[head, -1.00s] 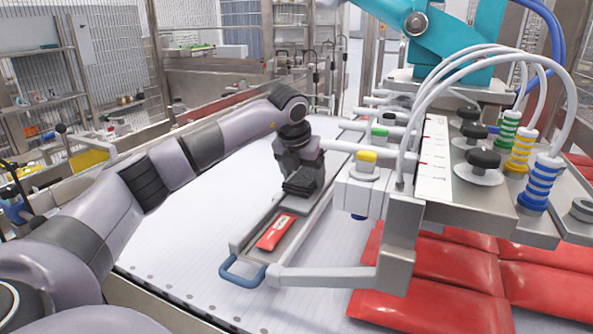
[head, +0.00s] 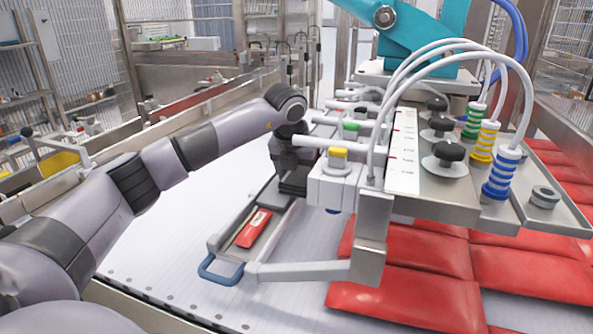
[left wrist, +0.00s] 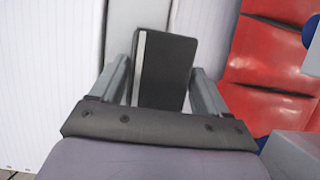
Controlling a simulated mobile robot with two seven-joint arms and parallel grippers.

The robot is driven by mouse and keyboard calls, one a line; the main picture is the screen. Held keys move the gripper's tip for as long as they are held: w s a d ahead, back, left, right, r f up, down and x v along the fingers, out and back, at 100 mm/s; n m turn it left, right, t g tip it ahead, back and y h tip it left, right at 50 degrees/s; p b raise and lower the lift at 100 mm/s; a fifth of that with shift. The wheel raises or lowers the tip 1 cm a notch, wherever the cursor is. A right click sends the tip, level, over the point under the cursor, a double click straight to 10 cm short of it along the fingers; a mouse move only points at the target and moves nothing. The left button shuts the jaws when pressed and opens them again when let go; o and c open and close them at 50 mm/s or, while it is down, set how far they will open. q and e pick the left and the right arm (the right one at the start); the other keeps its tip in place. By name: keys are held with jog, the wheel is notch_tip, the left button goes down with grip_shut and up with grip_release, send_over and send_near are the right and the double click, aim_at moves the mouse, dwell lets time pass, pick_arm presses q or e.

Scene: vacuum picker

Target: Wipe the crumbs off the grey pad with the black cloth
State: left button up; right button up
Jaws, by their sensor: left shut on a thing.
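My left gripper (head: 292,165) points down at the far part of the metal tray and is shut on a black cloth. The cloth (head: 295,182) is a small dark flat block below the fingers. In the left wrist view, it (left wrist: 168,70) lies between the two fingers (left wrist: 165,92), with a pale stripe along its left edge. The grey pad (head: 266,196) looks to be the dark surface in the tray, partly covered by cloth and gripper. I cannot tell whether the cloth touches it. No crumbs can be made out. My right gripper is not in view.
A red packet (head: 253,228) lies on the near part of the tray, by its blue handle (head: 220,270). The metal vacuum picker (head: 340,187) with hoses stands close to the right of my gripper. Red bags (head: 410,265) lie right. The white belt (head: 165,245) is clear left.

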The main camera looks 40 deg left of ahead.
pick_arm(q)
jog(key=shift+s+a, duration=0.25)
jog(key=shift+a, duration=0.6)
jog(key=shift+s+a, duration=0.25)
jog(key=shift+a, duration=0.6)
jog(key=shift+s+a+f, duration=0.1)
jog(key=shift+s+a, duration=0.2)
jog(key=shift+a, duration=0.5)
jog(key=shift+s+a, duration=0.25)
jog(key=shift+a, duration=0.5)
notch_tip(320, 180, up, 4)
jog(key=p, duration=0.3)
jog(key=shift+r+p, duration=0.2)
jog(key=shift+p, duration=0.2)
jog(key=shift+r+p, duration=0.35)
jog(key=shift+r, duration=0.5)
jog(key=shift+r, duration=1.5)
